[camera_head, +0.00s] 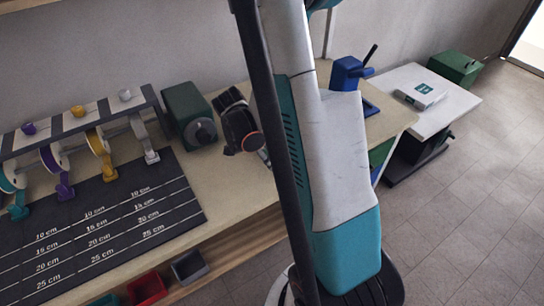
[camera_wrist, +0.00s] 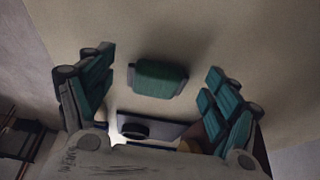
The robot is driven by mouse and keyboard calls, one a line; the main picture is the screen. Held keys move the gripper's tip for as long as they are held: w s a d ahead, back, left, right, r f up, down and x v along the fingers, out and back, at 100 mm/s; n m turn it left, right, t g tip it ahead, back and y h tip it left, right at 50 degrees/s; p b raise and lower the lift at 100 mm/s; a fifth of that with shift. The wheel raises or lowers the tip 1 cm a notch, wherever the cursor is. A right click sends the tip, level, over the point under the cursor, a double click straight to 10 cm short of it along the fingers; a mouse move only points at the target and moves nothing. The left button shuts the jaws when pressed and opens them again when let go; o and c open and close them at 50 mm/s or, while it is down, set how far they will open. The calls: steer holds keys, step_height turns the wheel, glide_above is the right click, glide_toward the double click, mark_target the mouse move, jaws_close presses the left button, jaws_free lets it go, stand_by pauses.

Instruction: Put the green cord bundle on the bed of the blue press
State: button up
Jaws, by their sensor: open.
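In the wrist view, a rounded green piece (camera_wrist: 158,78) with grey ends lies on a pale surface; it looks like the green cord bundle, though the picture is dim. My gripper (camera_wrist: 158,95) is open, its teal-padded fingers apart on either side of this piece in the picture. I see no contact, and the height between them is unclear. In the head view, the blue press (camera_head: 347,74) with a black lever stands at the back right of the bench. My arm hides part of the press's bed. I cannot make out the bundle or my fingertips there.
A dark green box with a grey knob (camera_head: 186,112) and a black device (camera_head: 239,127) stand on the bench left of my arm. A cord rack (camera_head: 85,120) and a black measuring mat (camera_head: 140,225) lie further left. A white side table (camera_head: 450,108) stands at right.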

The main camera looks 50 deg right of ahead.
steer(key=shift+r, duration=0.1)
steer(key=c, duration=1)
